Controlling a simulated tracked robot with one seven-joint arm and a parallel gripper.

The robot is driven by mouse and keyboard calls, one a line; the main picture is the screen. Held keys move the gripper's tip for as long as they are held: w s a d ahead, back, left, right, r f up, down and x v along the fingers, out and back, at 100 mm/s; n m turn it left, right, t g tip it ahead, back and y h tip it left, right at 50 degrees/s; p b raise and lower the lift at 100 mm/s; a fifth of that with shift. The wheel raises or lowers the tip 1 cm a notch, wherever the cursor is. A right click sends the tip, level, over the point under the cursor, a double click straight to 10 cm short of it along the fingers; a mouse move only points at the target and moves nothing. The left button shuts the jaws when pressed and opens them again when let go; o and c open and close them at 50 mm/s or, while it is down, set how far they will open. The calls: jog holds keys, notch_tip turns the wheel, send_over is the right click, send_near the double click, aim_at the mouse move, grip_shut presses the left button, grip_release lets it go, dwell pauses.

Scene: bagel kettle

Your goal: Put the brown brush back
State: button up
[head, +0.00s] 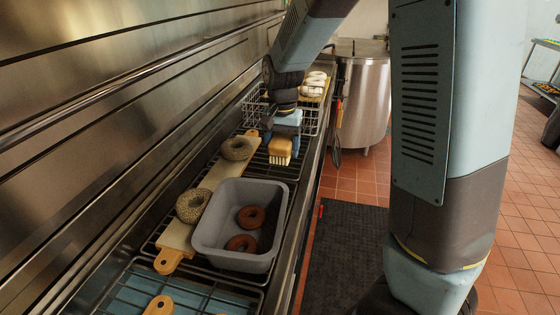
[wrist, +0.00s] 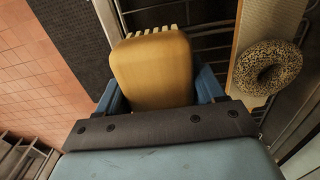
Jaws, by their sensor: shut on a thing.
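The brown brush (head: 280,147) is a tan-brown block with pale bristles that point down in the head view. My gripper (head: 285,128) is shut on it and holds it over the wire rack, in front of the wire basket. In the wrist view the brush (wrist: 153,72) fills the space between the blue fingers of my gripper (wrist: 158,92), with its pale bristle tips at the top edge. I cannot tell whether the brush touches the rack below.
A grey bin (head: 233,262) with two brown bagels stands nearer. A wooden board (head: 178,236) bears seeded bagels, one (head: 193,205) near the bin. A wire basket (head: 254,110) and pale bagels (head: 314,83) lie farther back. A steel kettle (head: 366,100) stands behind. Steel wall borders the left.

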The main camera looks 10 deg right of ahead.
send_over(280, 169)
notch_tip(280, 169, down, 5)
jog(key=shift+a+r, duration=0.1)
jog(key=shift+r, duration=0.1)
jog(key=shift+f, duration=1.45)
jog(key=shift+f, duration=0.1)
jog(key=o, duration=1)
